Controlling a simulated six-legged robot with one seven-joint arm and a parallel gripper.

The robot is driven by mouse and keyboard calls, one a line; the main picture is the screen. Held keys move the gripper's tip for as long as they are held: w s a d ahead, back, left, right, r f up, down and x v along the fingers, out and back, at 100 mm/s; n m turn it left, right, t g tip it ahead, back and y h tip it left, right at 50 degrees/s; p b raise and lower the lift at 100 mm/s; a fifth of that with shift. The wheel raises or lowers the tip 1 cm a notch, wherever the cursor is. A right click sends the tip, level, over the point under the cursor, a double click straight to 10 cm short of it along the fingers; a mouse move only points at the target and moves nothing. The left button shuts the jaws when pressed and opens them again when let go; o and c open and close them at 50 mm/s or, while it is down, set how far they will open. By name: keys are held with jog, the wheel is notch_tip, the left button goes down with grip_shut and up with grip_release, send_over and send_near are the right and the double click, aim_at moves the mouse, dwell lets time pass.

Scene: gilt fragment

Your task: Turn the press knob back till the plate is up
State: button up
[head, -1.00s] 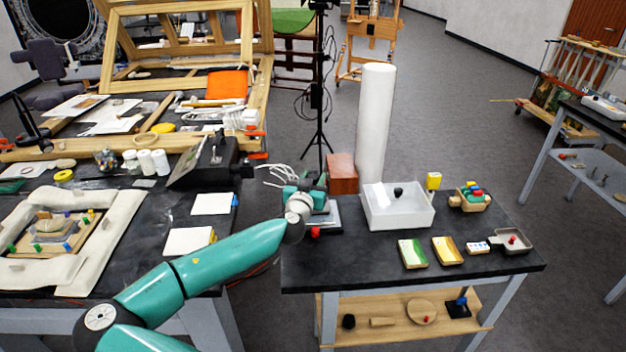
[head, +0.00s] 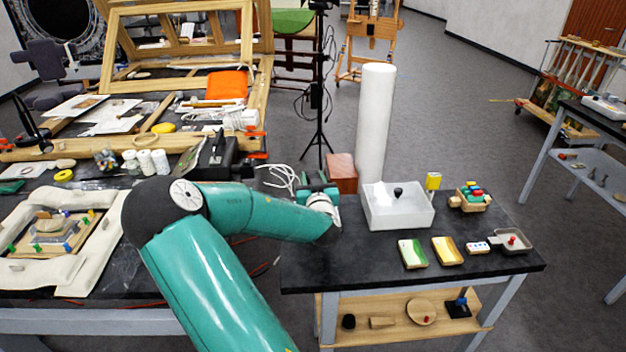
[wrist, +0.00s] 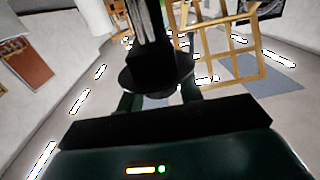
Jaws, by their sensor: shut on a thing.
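In the wrist view a black disc-shaped knob (wrist: 155,80) sits between the dark fingers of my gripper (wrist: 158,98), and they are shut on it. A pale metal shaft (wrist: 150,22) lines up with the knob. In the head view my gripper (head: 318,186) is at the left part of the dark bench, mostly hidden by my own wrist and forearm. The press is almost wholly hidden there too, and I cannot tell the plate's height.
A white tub (head: 400,212) stands right of my wrist, with a tall white roll (head: 376,125) and a reddish-brown block (head: 342,173) behind. Small trays (head: 412,254) line the bench's front right. A black box (head: 215,155) stands on the left table.

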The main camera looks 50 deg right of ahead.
jog(key=n+t+y, duration=0.2)
jog(key=y, duration=0.1)
jog(key=n+t+y, duration=0.2)
jog(key=n+y, duration=0.1)
jog(key=y, duration=0.1)
jog(key=shift+s+d, duration=0.15)
jog(key=n+y, duration=0.2)
jog(key=y, duration=0.2)
jog(key=n+t+y, duration=0.1)
jog(key=n+y, duration=0.2)
jog(key=y, duration=0.1)
jog(key=shift+n, duration=0.3)
jog(key=n+g+y, duration=0.1)
jog(key=n+y, duration=0.2)
jog(key=y, duration=0.1)
jog(key=n+g+y, duration=0.2)
jog(key=n+y, duration=0.1)
jog(key=y, duration=0.1)
jog(key=shift+f+g+y, duration=0.1)
jog(key=shift+g+y, duration=0.2)
jog(key=shift+y, duration=0.1)
jog(key=shift+n+g+y, duration=1.8)
jog(key=shift+g+y, duration=0.2)
jog(key=shift+g, duration=0.1)
jog(key=shift+w+f+n+g+y, duration=0.1)
jog(key=shift+w+n+g+y, duration=0.1)
jog(key=shift+n+g+y, duration=0.45)
